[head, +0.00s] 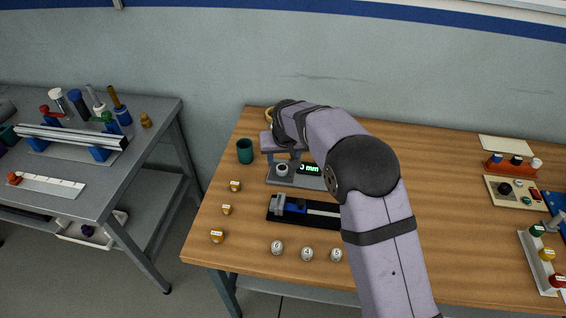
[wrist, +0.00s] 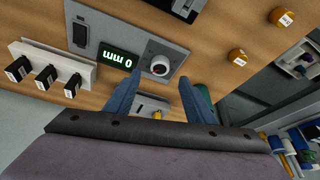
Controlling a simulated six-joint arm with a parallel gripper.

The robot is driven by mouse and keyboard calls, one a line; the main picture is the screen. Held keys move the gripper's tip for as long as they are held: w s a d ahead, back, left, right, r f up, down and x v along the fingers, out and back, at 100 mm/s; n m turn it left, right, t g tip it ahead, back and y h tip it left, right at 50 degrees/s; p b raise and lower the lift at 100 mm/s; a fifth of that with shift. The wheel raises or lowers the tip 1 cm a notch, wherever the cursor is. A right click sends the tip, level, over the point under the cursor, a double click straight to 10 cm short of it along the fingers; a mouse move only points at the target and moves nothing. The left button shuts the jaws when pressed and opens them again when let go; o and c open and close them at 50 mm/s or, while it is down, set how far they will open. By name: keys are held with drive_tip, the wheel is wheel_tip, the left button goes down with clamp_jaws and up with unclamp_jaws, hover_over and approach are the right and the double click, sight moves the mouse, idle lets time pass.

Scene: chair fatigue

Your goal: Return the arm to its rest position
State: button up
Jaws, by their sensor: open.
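My arm reaches across the wooden table (head: 450,180) in the head view, its forearm bent over the table's left half. The gripper itself is mostly hidden behind the arm in that view. In the wrist view my gripper (wrist: 160,88) shows two blue fingers spread apart with nothing between them. Beyond the fingers is a grey gauge device with a round knob (wrist: 160,66) and a green display reading 0 mm (wrist: 118,58). The display also shows in the head view (head: 310,169), just left of my arm.
A dark green cup (head: 244,151) stands at the table's back left. A black fixture with a blue slider (head: 295,205) lies in front of the gauge. Several small knobs and numbered pieces line the front left. Trays fill the right edge. A grey bench (head: 95,185) stands left, across a gap.

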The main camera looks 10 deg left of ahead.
drive_tip(key=shift+s+r, duration=0.1)
drive_tip(key=shift+r, duration=0.05)
idle(0.3)
drive_tip(key=s+d+r+m+g+h+p, duration=0.1)
drive_tip(key=s+d+r, duration=0.1)
drive_tip(key=s+d, duration=0.45)
drive_tip(key=s+d+r+g, duration=0.1)
drive_tip(key=s+d, duration=0.3)
drive_tip(key=d, duration=0.6)
drive_tip(key=s+d+m+g, duration=0.1)
drive_tip(key=s+d, duration=0.4)
drive_tip(key=s, duration=0.6)
drive_tip(key=s+d+f+m+g, duration=0.1)
drive_tip(key=s+d, duration=0.4)
drive_tip(key=s, duration=0.6)
drive_tip(key=shift+p, duration=0.4)
